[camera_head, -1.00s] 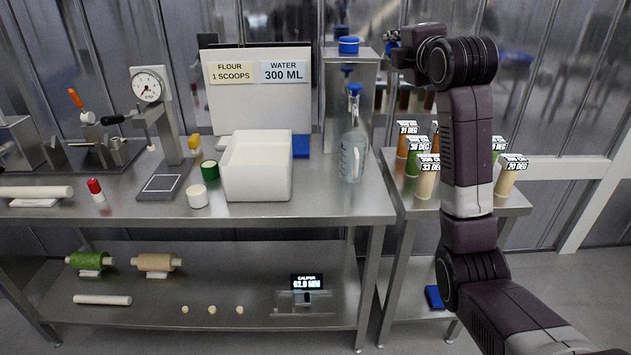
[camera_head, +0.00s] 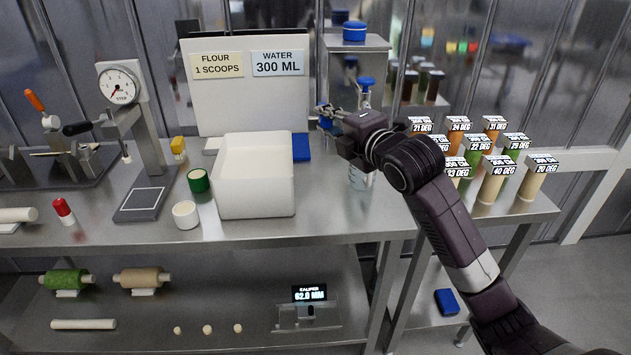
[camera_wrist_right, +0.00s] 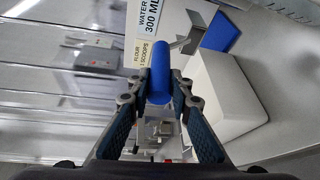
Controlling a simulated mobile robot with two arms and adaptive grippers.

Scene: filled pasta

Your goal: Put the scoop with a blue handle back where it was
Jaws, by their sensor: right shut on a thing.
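The handle also shows as a small blue patch at the fingertips in the head view (camera_head: 325,120). A grey metal piece shows beyond the handle in the wrist view; I cannot tell whether it is the scoop's bowl. My left gripper is not in view.
A white open bin (camera_head: 256,207) stands left of the gripper, with a blue block (camera_head: 301,147) behind it. A sign board (camera_head: 250,105) stands at the back. Several labelled cylinders (camera_head: 492,182) stand on the right table.

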